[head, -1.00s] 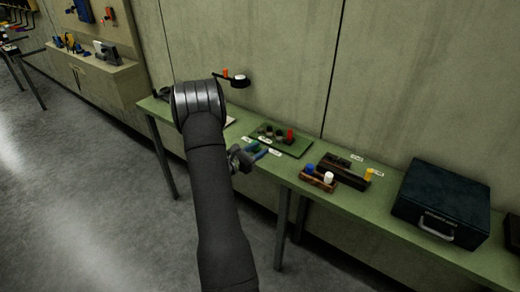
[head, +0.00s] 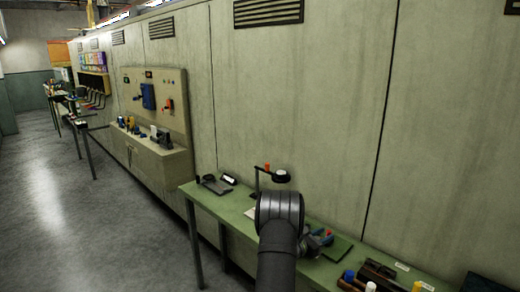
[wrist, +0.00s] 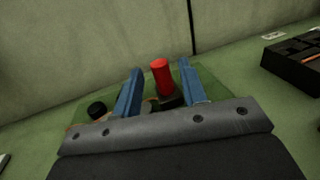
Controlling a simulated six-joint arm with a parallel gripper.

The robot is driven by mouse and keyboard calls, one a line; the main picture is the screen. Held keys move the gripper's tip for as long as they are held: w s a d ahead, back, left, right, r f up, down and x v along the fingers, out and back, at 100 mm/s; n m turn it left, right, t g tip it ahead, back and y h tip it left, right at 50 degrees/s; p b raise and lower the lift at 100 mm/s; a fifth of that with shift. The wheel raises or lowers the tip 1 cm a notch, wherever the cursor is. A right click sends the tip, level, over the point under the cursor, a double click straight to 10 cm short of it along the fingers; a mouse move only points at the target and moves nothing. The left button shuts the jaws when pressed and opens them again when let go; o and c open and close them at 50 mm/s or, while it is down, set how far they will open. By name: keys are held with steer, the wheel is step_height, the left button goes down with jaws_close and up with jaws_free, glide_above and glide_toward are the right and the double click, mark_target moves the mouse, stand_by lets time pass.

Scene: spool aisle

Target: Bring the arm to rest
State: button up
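My gripper (wrist: 161,88) shows two blue fingers spread apart in the wrist view, with nothing gripped between them. A red cylinder (wrist: 160,72) stands upright beyond the gap, on a green board (wrist: 88,108). It touches neither finger. A black round piece (wrist: 97,109) sits to the left of the fingers. In the head view my gripper (head: 318,241) is over the green bench (head: 222,205), partly hidden behind my arm. The green board (head: 338,248) shows just to its right.
A black stand (head: 281,176) with a round white top is behind my arm. A blue-topped piece (head: 348,275) and a yellow-topped piece (head: 417,286) are at the front right. A dark open case (wrist: 290,60) is at right in the wrist view. The floor (head: 110,220) at left is clear.

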mark_target(328, 234)
steer(key=x, duration=0.3)
steer(key=shift+d, duration=0.25)
steer(key=o, duration=1.4)
steer(key=shift+m+y, duration=0.3)
steer(key=v, duration=0.2)
steer(key=w+v, duration=0.1)
steer(key=v, duration=0.2)
steer(key=a+v, duration=0.1)
steer(key=v, duration=0.1)
steer(key=shift+w+a+r, duration=0.1)
steer(key=shift+a+r, duration=0.05)
steer(key=shift+c, duration=0.2)
steer(key=shift+t+y, duration=0.3)
steer(key=v, duration=0.3)
steer(key=f+v, duration=0.1)
steer(key=v, duration=0.7)
steer(key=shift+a+f, duration=0.15)
steer(key=shift+f, duration=0.2)
steer(key=s+a+f+n+t+y, duration=0.1)
steer(key=s+a+n, duration=0.1)
steer(key=s+a, duration=0.45)
steer(key=s+a+f+n+t, duration=0.1)
steer(key=s+a+f+t, duration=0.15)
steer(key=s, duration=0.65)
steer(key=x, duration=0.9)
steer(key=shift+d+g, duration=0.4)
steer(key=shift+g, duration=0.05)
